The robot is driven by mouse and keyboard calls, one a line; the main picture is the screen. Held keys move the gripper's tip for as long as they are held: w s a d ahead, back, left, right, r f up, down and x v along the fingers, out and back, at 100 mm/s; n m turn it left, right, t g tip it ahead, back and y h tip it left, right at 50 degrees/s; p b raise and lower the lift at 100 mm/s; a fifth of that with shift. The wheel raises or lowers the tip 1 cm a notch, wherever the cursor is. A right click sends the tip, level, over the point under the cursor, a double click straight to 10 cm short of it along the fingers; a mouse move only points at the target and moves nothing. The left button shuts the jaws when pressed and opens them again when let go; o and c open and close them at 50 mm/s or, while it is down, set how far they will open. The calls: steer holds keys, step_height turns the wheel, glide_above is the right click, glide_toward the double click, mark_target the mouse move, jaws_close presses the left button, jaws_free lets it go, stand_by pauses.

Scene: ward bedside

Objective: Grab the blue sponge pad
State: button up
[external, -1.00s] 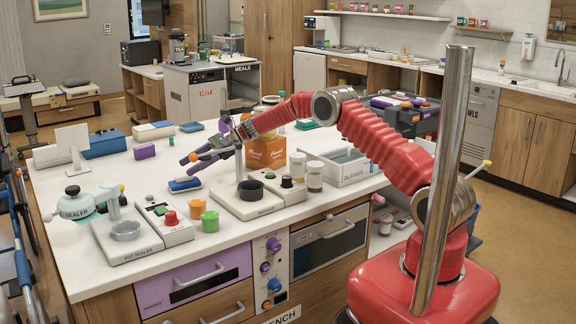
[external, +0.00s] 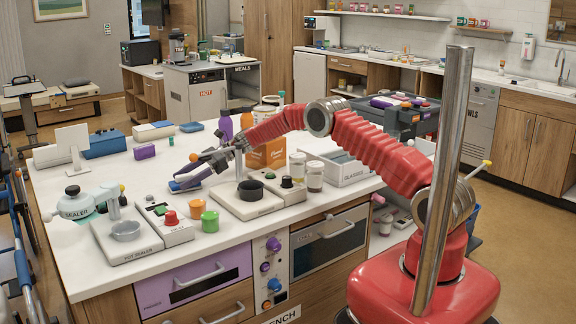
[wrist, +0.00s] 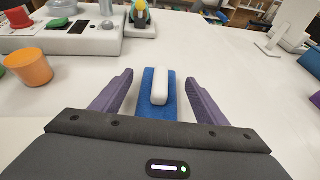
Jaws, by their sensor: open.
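The blue sponge pad (wrist: 157,112) lies on the white bench top with a white bar-shaped grip along its upper side. In the wrist view it sits between the two purple fingers of my gripper (wrist: 158,76), with a gap on each side. My gripper is open and empty. In the external view my gripper (external: 186,171) is low over the bench, and its fingers hide most of the pad. Whether the fingertips touch the bench is unclear.
The sealer base (external: 128,240) with orange cup (external: 209,221) and green cup (external: 196,209) stands front left. A base with a black dish (external: 250,190) stands to the right, an orange box (external: 268,155) behind it. A purple block (external: 144,152) lies left.

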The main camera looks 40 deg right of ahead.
stand_by(0.4)
steer(key=c, duration=1.1)
steer(key=shift+r, duration=0.1)
steer(key=shift+c, duration=0.2)
step_height(320, 180, up, 10)
steer(key=shift+f, duration=0.1)
stand_by(0.4)
